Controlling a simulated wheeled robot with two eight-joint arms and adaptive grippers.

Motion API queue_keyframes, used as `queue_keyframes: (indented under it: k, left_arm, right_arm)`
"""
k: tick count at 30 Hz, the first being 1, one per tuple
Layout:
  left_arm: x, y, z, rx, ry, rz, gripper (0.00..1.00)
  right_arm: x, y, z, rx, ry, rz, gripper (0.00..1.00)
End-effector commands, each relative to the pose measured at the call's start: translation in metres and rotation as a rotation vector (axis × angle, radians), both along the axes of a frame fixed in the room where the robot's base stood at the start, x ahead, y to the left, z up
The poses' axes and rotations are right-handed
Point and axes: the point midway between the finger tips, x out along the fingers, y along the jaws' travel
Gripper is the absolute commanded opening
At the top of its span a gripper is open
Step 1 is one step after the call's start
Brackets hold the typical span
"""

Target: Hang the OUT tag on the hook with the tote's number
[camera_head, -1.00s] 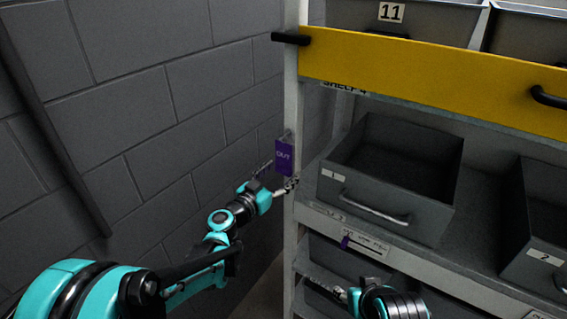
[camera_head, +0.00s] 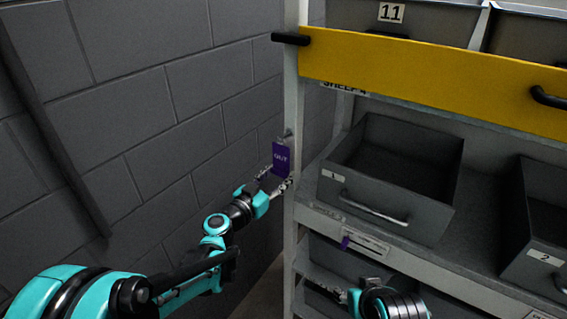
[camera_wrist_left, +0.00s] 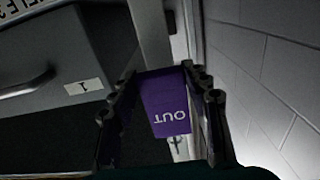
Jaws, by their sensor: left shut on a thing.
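The purple OUT tag (camera_head: 281,158) is in front of the white rack post, close below a small peg or hook (camera_head: 288,133). My left gripper (camera_head: 275,181) is shut on its lower part. In the left wrist view the tag (camera_wrist_left: 167,104) shows upside down between the two fingers (camera_wrist_left: 162,115). I cannot tell whether the tag still touches the peg. A grey tote (camera_head: 372,205) with label 1 sits on the shelf to the right. My right gripper (camera_head: 343,295) shows only partly at the bottom, low by the rack, its opening unclear.
A yellow bar (camera_head: 430,80) with black handles crosses the upper rack. Another grey tote (camera_head: 538,245) is labelled 2. A tote above bears 11 (camera_head: 391,12). A label strip (camera_head: 366,243) with a small purple piece is on the shelf edge. A block wall (camera_head: 150,120) stands left.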

Motion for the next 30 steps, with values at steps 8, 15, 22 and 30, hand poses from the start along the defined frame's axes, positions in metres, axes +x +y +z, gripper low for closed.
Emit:
queue_keyframes:
  k: [8,15,22,30]
  left_arm:
    - [-0.001,0.001,0.000,0.000,0.000,0.000,0.00]
    - [-0.012,0.009,0.000,0.000,0.000,0.002,0.00]
    - [-0.021,0.016,0.000,0.000,0.000,0.001,0.00]
    - [-0.021,0.016,-0.001,0.000,0.000,0.002,0.00]
  right_arm:
    - [0.000,0.000,0.000,0.000,0.000,0.000,0.48]
    - [0.000,0.000,-0.001,0.000,0.000,0.000,0.48]
    - [0.000,0.000,-0.001,0.000,0.000,0.000,0.48]
    - [0.000,0.000,-0.002,0.000,0.000,0.000,0.48]
